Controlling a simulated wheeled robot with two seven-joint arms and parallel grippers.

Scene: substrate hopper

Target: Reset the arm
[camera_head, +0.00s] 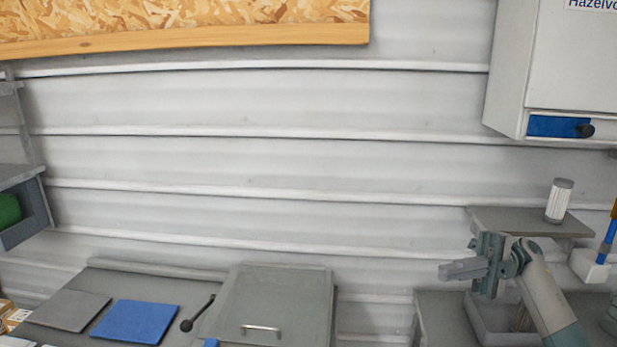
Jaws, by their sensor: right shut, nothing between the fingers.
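My right arm comes in from the lower right corner. Its gripper (461,269) is shut and empty, pointing left in the air in front of the right-hand bench. The fingers lie together and touch nothing. My left gripper and left arm are not in view.
A grey lidded hopper (272,300) with a handle stands at bottom centre, beside a black lever (197,314). A blue mat (136,321) lies left. A white filter cylinder (560,201) stands on a shelf (520,222) behind the arm. A cabinet (560,60) hangs upper right.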

